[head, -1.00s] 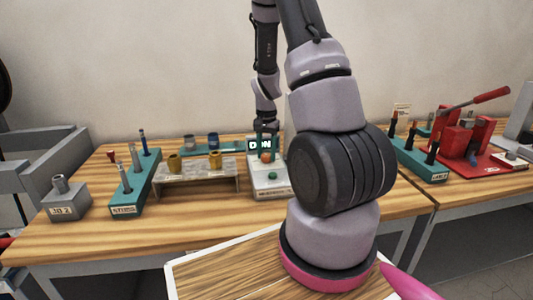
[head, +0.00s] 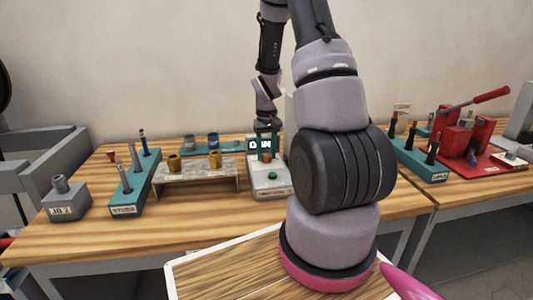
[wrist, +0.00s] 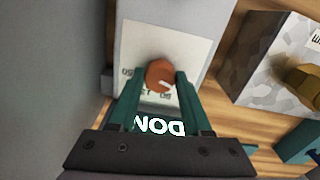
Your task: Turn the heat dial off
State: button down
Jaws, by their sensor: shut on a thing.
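The heat dial (wrist: 160,75) is a round orange-brown knob with a pale mark on its face. It sits on the white panel of a grey control box (wrist: 198,50). My gripper (wrist: 161,82) has its two green fingers on either side of the dial, shut on it. In the head view the dial (head: 266,158) shows small and partly covered by my gripper (head: 265,152). The box (head: 271,191) also has a green button (head: 272,175) in front. Lettering on the panel beside the dial is too small and partly hidden to read.
A grey stand with brass bushings (head: 197,179) is left of the box on the wooden table (head: 200,232). A teal rack of pins (head: 136,188) and a grey block (head: 66,202) stand farther left. A red lever press (head: 465,140) is at the right. My arm hides the table right of the box.

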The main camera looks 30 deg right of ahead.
aim_at(266, 155)
jog(key=shift+n, duration=0.4)
jog(key=shift+c, duration=1.7)
grip_release()
jog(key=shift+r, duration=0.1)
notch_tip(266, 155, up, 11)
jog(key=shift+f, duration=0.2)
